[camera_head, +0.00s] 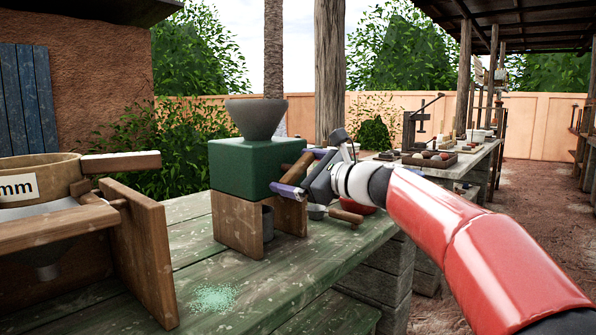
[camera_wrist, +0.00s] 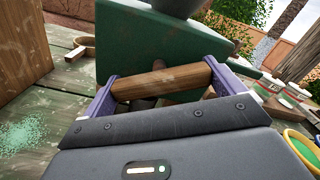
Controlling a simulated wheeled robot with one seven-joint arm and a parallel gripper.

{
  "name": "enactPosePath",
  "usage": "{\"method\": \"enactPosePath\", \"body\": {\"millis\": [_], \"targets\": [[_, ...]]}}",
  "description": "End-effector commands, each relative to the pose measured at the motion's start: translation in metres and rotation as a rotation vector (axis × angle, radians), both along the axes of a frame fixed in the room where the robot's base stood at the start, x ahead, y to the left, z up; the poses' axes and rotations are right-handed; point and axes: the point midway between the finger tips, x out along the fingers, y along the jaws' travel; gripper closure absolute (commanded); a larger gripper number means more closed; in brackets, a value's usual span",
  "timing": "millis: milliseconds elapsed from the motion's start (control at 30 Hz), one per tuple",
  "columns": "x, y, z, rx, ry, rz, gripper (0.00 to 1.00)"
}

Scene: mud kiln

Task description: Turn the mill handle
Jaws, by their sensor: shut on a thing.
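The mill is a green box (camera_head: 243,166) with a dark grey hopper (camera_head: 256,117) on top, standing on a wooden stand (camera_head: 237,220) on the green plank table. Its wooden handle (camera_wrist: 161,82) lies across between the purple fingers of my gripper (camera_wrist: 160,85) in the wrist view. In the head view my gripper (camera_head: 290,176) is at the right side of the green box, with the handle (camera_head: 298,167) between its fingers. My gripper is shut on the handle. The crank behind the handle is mostly hidden.
A wooden sieve frame (camera_head: 145,240) stands at the left of the table (camera_head: 235,295). Pale green powder (camera_head: 212,297) lies in front of the mill. A small metal cup (camera_head: 268,222) is under the mill. A wooden-handled tool (camera_head: 346,215) and a red bowl (camera_head: 357,207) are at the right.

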Motion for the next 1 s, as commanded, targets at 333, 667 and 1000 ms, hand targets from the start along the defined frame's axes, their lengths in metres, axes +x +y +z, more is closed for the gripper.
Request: {"method": "enactPosePath", "body": {"millis": [333, 667, 1000], "targets": [[0.0, -0.001, -0.001, -0.002, 0.001, 0.0, 0.0], [-0.027, -0.036, -0.003, -0.003, 0.0, -0.004, 0.0], [-0.048, -0.062, -0.002, -0.002, 0.003, -0.001, 0.0]]}}
